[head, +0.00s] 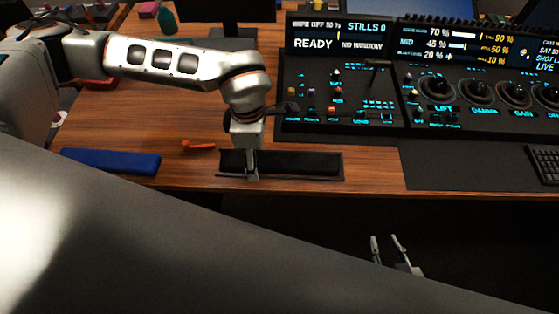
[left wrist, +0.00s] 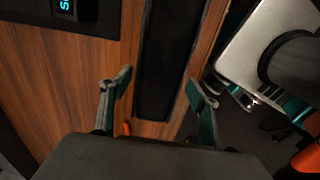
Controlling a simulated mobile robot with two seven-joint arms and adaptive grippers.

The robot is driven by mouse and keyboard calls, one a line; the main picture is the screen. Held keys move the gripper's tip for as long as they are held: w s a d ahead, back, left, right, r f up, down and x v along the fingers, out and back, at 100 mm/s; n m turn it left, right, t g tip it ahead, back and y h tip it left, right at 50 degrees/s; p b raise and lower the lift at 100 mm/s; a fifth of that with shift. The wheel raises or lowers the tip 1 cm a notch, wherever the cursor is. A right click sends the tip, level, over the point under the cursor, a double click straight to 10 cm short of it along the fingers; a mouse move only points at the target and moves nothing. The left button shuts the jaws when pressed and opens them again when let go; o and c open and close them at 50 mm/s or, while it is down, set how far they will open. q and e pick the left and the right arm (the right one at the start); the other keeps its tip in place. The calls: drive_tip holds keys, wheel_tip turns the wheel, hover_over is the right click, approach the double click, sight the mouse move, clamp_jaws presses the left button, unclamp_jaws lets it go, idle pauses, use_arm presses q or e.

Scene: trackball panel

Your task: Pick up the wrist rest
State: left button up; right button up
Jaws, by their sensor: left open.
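The wrist rest (head: 305,163) looks like a long black padded bar lying in a dark, low-rimmed tray along the table's front edge. My left gripper (head: 252,172) points down over the left part of it, hiding a strip. In the left wrist view the wrist rest (left wrist: 168,60) runs lengthwise between the two spread fingers of my left gripper (left wrist: 163,92). The jaws are open; I cannot tell whether the fingers touch the bar or tray. My right gripper (head: 388,247) is open and empty, below and in front of the table edge.
A blue bar (head: 110,161) and a small orange item (head: 198,146) lie left of the wrist rest. A lit control panel (head: 350,100) stands behind it. A dark mat (head: 450,166) and keyboard (head: 545,164) are at right. Bare wood (head: 370,172) lies between.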

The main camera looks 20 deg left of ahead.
use_arm(q)
drive_tip(key=c, duration=1.3)
drive_tip(key=shift+r, duration=0.15)
